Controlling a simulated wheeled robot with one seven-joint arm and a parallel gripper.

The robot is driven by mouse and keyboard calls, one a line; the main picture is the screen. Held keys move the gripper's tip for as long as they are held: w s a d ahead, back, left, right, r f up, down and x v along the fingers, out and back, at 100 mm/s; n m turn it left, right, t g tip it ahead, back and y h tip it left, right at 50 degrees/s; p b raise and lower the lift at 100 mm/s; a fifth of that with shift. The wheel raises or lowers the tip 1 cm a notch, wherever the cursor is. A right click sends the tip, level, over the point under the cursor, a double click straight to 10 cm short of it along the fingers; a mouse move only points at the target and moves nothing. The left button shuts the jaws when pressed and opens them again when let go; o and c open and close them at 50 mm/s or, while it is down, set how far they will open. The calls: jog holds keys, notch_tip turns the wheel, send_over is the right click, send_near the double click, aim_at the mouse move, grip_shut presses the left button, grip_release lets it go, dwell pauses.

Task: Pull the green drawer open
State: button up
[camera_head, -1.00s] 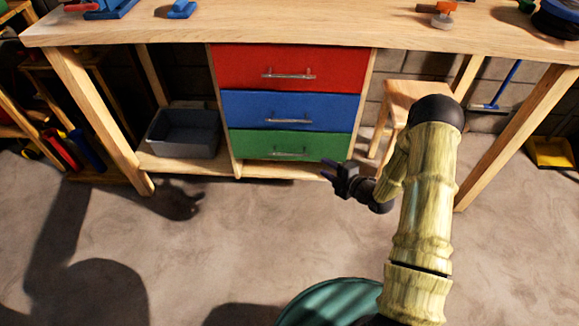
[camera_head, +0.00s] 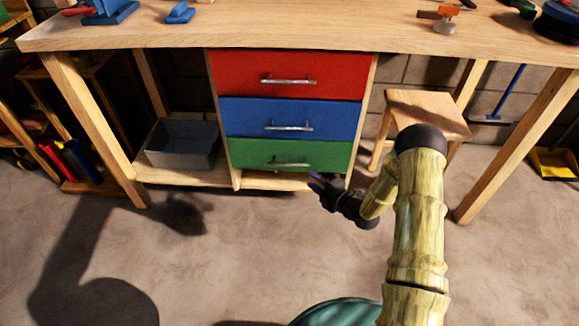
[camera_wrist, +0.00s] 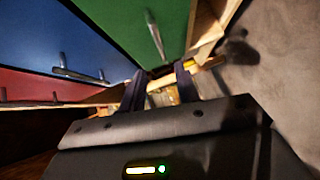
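The green drawer (camera_head: 310,154) is the lowest of three stacked drawers under the workbench and looks shut, its front in line with the drawers above. Its silver bar handle (camera_head: 289,164) runs level across the front. In the wrist view the green front (camera_wrist: 125,22) is at the top, with its handle (camera_wrist: 155,36) beyond the fingertips. My gripper (camera_head: 316,181) is low, just below and right of the handle, and apart from it. In the wrist view the fingers of my gripper (camera_wrist: 157,80) are spread, with nothing held between them.
A blue drawer (camera_head: 340,118) and a red drawer (camera_head: 340,75) sit above, both with bar handles. A grey bin (camera_head: 181,145) stands on the lower shelf (camera_head: 200,176) at left. A wooden stool (camera_head: 430,108) stands close at right.

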aim_at(291, 165)
jog(key=b+x, duration=0.3)
jog(key=x, duration=0.9)
jog(key=shift+w+a, duration=0.25)
grip_shut()
